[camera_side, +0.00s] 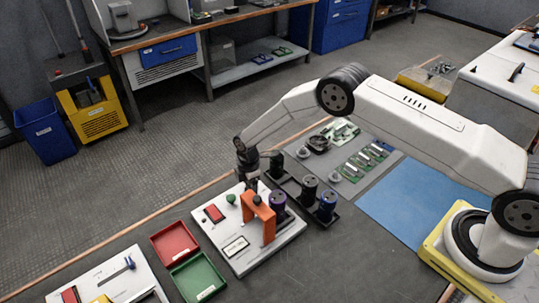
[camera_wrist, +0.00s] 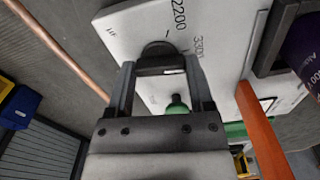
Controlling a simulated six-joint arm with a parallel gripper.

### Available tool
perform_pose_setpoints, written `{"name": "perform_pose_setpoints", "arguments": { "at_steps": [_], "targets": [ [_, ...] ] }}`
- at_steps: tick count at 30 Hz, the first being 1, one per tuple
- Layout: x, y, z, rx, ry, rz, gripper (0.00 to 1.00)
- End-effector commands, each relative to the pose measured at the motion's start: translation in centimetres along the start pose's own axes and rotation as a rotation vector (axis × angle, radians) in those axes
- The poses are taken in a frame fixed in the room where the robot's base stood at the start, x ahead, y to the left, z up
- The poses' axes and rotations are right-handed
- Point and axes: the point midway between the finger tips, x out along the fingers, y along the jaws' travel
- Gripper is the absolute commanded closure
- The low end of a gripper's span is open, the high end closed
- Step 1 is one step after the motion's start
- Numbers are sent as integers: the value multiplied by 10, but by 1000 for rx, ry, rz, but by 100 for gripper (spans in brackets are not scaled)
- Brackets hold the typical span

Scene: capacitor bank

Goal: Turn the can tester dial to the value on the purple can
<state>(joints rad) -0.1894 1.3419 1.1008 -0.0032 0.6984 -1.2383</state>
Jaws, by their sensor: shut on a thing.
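The can tester is a white panel (camera_side: 283,243) with a red window, a green knob (camera_side: 231,199) and an orange bracket (camera_side: 259,215). My gripper (camera_side: 251,184) is low over its far edge. In the wrist view my gripper (camera_wrist: 160,64) is shut on the black dial (camera_wrist: 160,52), one finger on each side. The printed values 2200 and 3300 show beside the dial; its pointer is hard to make out. The purple can (camera_side: 278,200) stands behind the bracket and is cut off at the right of the wrist view (camera_wrist: 305,48). Its value is not readable.
A blue-purple can (camera_side: 327,205) and black cans (camera_side: 309,187) stand in holders right of the tester. A red tray (camera_side: 154,239) and a green tray (camera_side: 174,272) lie to its left. The orange bracket rises close to my gripper. A blue mat (camera_side: 410,205) is clear.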

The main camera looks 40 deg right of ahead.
Motion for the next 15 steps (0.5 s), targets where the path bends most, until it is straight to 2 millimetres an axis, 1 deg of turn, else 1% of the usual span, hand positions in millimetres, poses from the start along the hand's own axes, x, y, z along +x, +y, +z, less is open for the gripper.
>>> {"name": "perform_pose_setpoints", "arguments": {
  "at_steps": [8,15],
  "targets": [
    [0,0,0,23,0,0,91],
    [0,0,0,114,2,-1,91]
  ]
}}
